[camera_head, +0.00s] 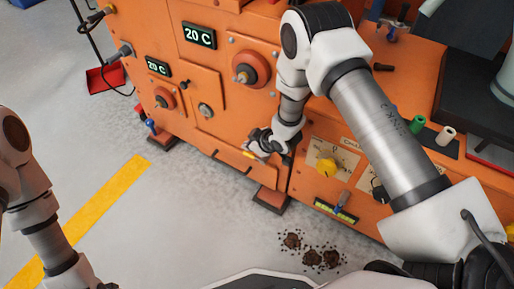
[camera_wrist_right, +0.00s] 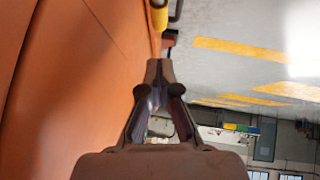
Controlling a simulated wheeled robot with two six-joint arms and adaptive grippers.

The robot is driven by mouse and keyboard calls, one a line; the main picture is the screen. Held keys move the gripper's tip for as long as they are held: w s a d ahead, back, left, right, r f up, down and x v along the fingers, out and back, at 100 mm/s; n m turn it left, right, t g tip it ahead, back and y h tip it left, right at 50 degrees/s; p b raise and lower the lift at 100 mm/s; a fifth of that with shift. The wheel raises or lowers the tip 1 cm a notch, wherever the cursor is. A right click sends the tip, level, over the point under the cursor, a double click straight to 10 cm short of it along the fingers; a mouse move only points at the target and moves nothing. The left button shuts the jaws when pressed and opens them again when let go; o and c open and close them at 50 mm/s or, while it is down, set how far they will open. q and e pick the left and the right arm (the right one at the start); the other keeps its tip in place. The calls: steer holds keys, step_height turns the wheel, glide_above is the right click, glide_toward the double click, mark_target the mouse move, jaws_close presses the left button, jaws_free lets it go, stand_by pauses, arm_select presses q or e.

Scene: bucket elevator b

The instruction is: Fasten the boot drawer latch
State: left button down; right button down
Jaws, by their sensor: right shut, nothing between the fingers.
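A small yellow part (camera_head: 249,154), which looks like the latch handle, sits low on the orange machine front. It also shows as a yellow grip (camera_wrist_right: 159,16) beside a dark metal loop at the top of the right wrist view. My right gripper (camera_head: 262,147) is beside this part, close to the machine front. In the right wrist view its fingertips (camera_wrist_right: 159,68) are together with nothing between them, and the yellow grip lies just beyond them. The gripper partly hides the latch area, so I cannot tell the latch's state. My left gripper is outside the frame.
The orange machine (camera_head: 205,80) has two displays reading 20 C and protruding shafts. Dark clumps (camera_head: 312,257) lie on the floor. Grey floor with a yellow stripe (camera_head: 105,205) is open at left.

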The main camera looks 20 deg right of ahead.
mark_target(246, 152)
steer(key=f, duration=0.2)
steer(key=f+b, duration=0.1)
steer(key=f, duration=0.1)
steer(key=shift+w+d, duration=0.1)
steer(key=shift+d, duration=0.3)
